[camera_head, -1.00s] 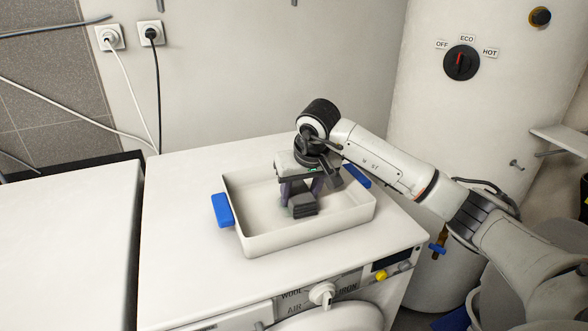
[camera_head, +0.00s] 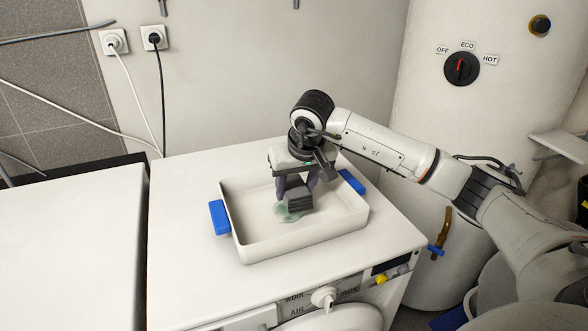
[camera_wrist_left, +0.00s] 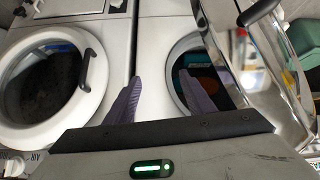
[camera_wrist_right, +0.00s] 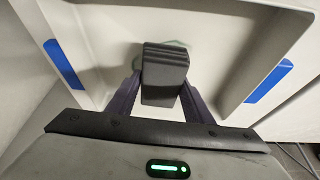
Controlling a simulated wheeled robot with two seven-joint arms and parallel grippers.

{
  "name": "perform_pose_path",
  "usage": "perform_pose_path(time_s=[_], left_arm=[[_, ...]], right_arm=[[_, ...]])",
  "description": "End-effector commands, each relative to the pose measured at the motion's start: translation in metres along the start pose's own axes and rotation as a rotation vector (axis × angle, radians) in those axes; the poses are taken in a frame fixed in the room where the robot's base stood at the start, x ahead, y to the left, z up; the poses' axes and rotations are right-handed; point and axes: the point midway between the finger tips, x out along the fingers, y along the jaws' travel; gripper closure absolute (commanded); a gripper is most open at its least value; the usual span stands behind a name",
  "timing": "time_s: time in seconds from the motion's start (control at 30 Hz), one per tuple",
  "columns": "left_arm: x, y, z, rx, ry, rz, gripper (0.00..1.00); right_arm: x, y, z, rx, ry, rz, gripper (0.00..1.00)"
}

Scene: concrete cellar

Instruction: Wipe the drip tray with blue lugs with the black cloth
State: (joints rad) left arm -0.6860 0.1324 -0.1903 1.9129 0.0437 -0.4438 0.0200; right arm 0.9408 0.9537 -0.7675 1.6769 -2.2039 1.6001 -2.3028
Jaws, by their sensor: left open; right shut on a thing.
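The white drip tray (camera_head: 305,244) with blue lugs (camera_head: 219,217) (camera_head: 352,181) sits on the white machine top. My right gripper (camera_head: 297,186) is over the inside of the tray, shut on the black cloth (camera_head: 298,195), a folded dark block. The cloth appears tilted and slightly above the tray floor. A greenish patch (camera_head: 289,214) lies on the floor below it. In the right wrist view, the cloth (camera_wrist_right: 165,72) sits between the fingers and hides much of the patch. My left gripper (camera_wrist_left: 174,84) is open and empty, showing only in the left wrist view.
A second white appliance top (camera_head: 65,240) lies to the left, across a dark gap. A white boiler (camera_head: 440,130) with a dial stands at the back right. Wall sockets with cables are behind. The machine top left of the tray is clear.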

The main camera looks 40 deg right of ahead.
Motion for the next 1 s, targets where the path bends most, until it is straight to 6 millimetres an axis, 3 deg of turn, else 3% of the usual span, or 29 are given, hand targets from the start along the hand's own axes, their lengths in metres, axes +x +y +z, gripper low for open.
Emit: perform_pose_path(time_s=[0.4,1.0], left_arm=[[-0.021,0.000,-0.020,-0.001,0.005,-0.002,0.51],[-0.021,0.002,-0.019,0.001,0.001,0.000,0.51]], right_arm=[[-0.037,0.009,-0.013,0.014,0.001,0.006,0.72],[-0.039,0.010,-0.013,0.015,0.001,0.006,0.72]])
